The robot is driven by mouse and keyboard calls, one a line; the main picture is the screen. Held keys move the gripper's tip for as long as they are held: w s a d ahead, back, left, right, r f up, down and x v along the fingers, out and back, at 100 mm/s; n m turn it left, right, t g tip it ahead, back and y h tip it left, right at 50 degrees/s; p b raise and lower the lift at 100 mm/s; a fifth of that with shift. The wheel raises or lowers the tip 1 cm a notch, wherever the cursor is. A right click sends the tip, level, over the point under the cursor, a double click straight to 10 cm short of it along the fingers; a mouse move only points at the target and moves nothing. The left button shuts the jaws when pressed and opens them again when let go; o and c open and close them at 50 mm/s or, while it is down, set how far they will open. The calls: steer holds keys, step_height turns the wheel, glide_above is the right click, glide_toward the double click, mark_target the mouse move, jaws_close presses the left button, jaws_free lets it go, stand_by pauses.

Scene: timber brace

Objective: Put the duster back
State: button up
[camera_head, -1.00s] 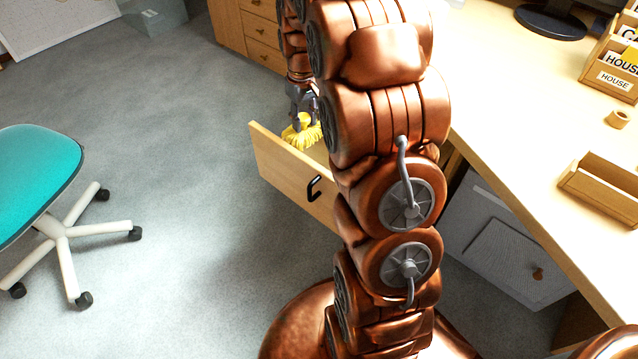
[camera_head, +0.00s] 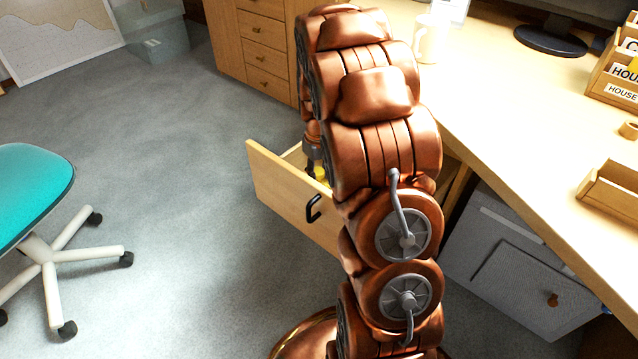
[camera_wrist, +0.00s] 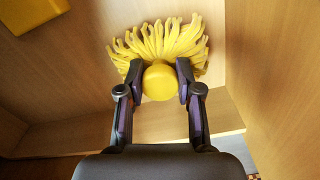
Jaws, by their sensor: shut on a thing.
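The duster (camera_wrist: 159,45) has a yellow fringe and a round yellow knob. In the wrist view my gripper (camera_wrist: 158,82) is shut on the knob, with one finger on each side. The fringe spreads out beyond the fingers, inside the wooden drawer (camera_wrist: 270,60). I cannot tell whether the fringe touches the drawer floor. In the head view the drawer (camera_head: 290,195) is pulled out, with a black handle on its front. A bit of the yellow duster (camera_head: 319,172) shows just behind that front. My arm hides most of the drawer's inside.
A yellow object (camera_wrist: 30,14) lies in the upper left of the wrist view. The desk (camera_head: 480,110) is at the right, with a wooden tray (camera_head: 612,190) on it. A teal chair (camera_head: 35,190) stands at the left. Open carpet lies between chair and drawer.

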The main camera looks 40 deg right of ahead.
mark_target(319, 171)
steer(key=shift+f+b, duration=0.35)
steer(key=shift+f, duration=1.2)
steer(key=shift+f, duration=0.15)
steer(key=o, duration=1.1)
step_height(319, 171, up, 12)
steer(key=p, duration=0.3)
